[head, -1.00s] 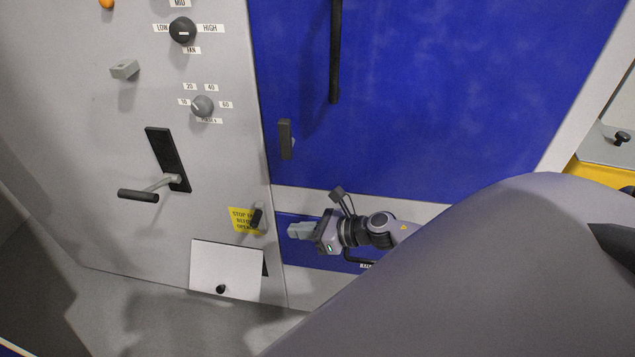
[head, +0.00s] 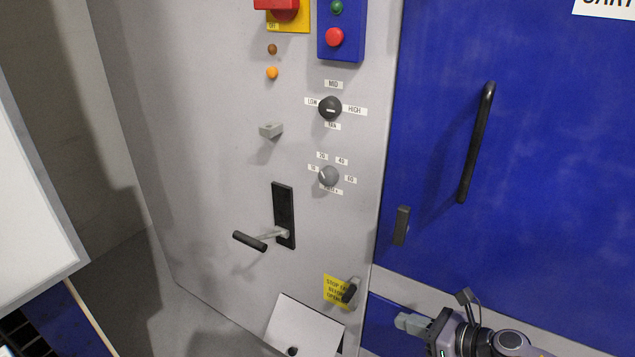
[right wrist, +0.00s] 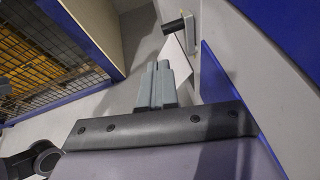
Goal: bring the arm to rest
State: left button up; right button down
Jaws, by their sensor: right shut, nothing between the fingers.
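My right gripper (head: 402,321) is at the bottom right of the head view, in front of the lower blue panel and the cabinet's lower edge. Its fingers are together with nothing between them. In the right wrist view the two grey fingers (right wrist: 157,88) lie side by side, closed, and appear clear of any object. The rest of my right arm runs off the bottom edge of the head view. My left gripper is not in view.
A white flap (head: 305,326) sticks out below. The blue door (head: 540,170) has a black handle (head: 477,140).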

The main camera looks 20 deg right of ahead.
pick_arm(q)
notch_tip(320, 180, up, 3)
jog(key=p, duration=0.3)
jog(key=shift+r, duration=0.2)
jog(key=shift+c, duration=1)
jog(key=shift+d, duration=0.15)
pick_arm(e)
jog(key=s+a+f+n+h, duration=0.1)
jog(key=s+a+n, duration=0.2)
jog(key=n, duration=0.8)
jog(key=s+a+f+n+g+h, duration=0.1)
jog(key=s+a+n, duration=0.3)
jog(key=n, duration=0.6)
jog(key=s+a+f+n+h, duration=0.1)
jog(key=s+a+n+h, duration=0.2)
jog(key=s+n, duration=0.4)
jog(key=a+n, duration=0.1)
jog(key=n, duration=0.3)
jog(key=shift+s+a+n, duration=0.2)
jog(key=shift+n, duration=0.1)
